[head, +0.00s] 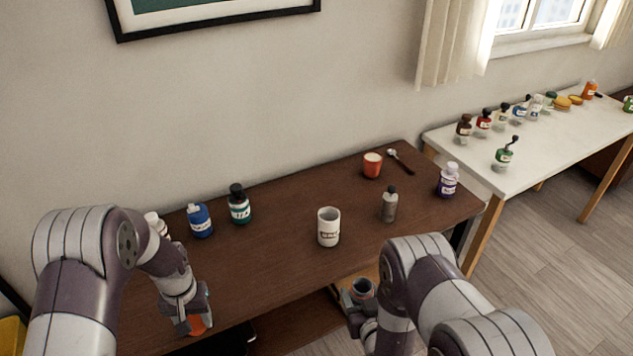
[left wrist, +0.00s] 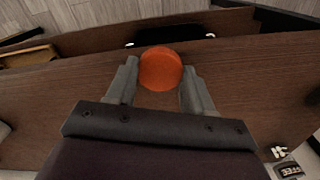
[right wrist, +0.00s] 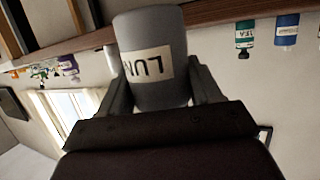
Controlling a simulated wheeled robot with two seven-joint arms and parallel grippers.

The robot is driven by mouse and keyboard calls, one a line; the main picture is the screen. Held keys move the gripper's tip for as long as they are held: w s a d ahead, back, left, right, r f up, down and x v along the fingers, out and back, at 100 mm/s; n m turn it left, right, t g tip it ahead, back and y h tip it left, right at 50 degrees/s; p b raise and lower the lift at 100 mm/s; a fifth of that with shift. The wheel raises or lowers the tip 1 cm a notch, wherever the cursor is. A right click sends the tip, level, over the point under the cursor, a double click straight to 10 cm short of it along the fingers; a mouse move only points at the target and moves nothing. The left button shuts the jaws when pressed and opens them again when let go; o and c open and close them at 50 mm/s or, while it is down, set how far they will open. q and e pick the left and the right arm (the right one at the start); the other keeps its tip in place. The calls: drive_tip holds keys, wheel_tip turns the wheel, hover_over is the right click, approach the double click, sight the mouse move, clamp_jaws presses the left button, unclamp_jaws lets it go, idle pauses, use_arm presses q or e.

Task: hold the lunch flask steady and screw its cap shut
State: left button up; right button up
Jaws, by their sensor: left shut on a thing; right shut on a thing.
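The orange cap (head: 197,326) is between the fingers of my left gripper (head: 190,318), at the table's front edge in the head view. In the left wrist view the round cap (left wrist: 160,69) sits between both fingertips; I cannot tell if it touches the table. The grey lunch flask (head: 363,289) is held by my right gripper (head: 357,304), in front of the table. Its open top shows, without a cap. In the right wrist view the flask (right wrist: 152,55) carries a pale label partly reading "LUN", between both fingers. Cap and flask are well apart.
The brown table (head: 275,265) holds a white mug (head: 328,227), a grey bottle (head: 389,204), a red cup (head: 372,165), a purple-labelled bottle (head: 447,180), a blue bottle (head: 199,220) and a green bottle (head: 239,204). Its front middle is clear. A white table (head: 555,145) stands right.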

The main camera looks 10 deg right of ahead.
drive_tip(key=shift+a, duration=0.1)
drive_tip(key=s+a+n+g+y, duration=0.1)
drive_tip(key=a+n+g+y, duration=0.2)
drive_tip(key=a+n+y, duration=0.5)
drive_tip(key=a+y, duration=0.1)
drive_tip(key=a, duration=0.5)
drive_tip(key=shift+s+a, duration=0.3)
drive_tip(key=shift+s, duration=0.1)
use_arm(q)
drive_tip(key=s+d+r+m, duration=0.1)
drive_tip(key=d+r+m, duration=0.3)
drive_tip(key=d+r, duration=0.3)
drive_tip(key=d+r+m, duration=0.4)
drive_tip(key=d+r, duration=0.2)
drive_tip(key=d, duration=1)
drive_tip(key=shift+s+r+m, duration=0.35)
drive_tip(key=shift+s+m, duration=0.05)
drive_tip(key=shift+d, duration=0.1)
drive_tip(key=shift+f, duration=2.05)
